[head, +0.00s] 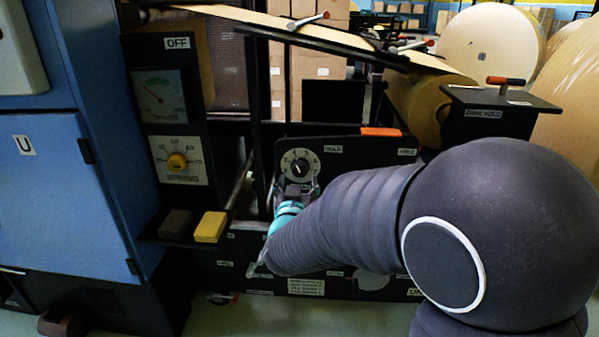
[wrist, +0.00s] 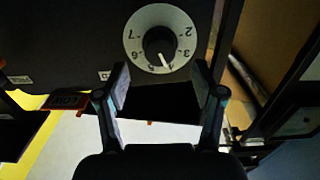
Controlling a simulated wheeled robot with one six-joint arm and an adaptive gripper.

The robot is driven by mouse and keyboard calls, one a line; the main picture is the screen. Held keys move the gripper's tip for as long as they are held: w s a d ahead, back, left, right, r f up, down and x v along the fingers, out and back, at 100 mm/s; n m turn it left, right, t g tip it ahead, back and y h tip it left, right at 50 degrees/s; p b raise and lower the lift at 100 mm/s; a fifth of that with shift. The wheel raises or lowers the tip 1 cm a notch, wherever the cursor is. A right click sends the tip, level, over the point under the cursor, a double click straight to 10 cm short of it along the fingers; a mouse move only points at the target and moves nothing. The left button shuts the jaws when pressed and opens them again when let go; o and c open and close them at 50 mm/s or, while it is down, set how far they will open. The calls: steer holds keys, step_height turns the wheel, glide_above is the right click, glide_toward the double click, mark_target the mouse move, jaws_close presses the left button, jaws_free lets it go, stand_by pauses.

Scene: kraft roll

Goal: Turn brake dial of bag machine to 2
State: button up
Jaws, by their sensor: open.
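The brake dial (head: 300,166) is a round white numbered plate with a dark knob, on the dark front panel of the bag machine. In the wrist view the dial (wrist: 160,39) shows ahead of my gripper, just beyond the fingertips. A pale pointer line on its dark knob (wrist: 159,44) points down in that view, towards the 4 and 5 side; the exact number is hard to read. My gripper (wrist: 161,84) is open and empty, its two fingers spread below the knob and apart from it. In the head view my gripper (head: 297,192) is just below the dial, partly hidden by my arm.
A panel to the left carries a gauge (head: 159,97), a spring dial (head: 177,161) and a yellow block (head: 210,227). An orange-handled lever (head: 381,132) sits above right of the brake dial. A dark stand with another handle (head: 505,81) is at the right.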

mark_target(300, 172)
steer(key=shift+w+d, duration=0.1)
steer(key=shift+w, duration=2.6)
steer(key=shift+c, duration=0.2)
steer(key=c, duration=1.1)
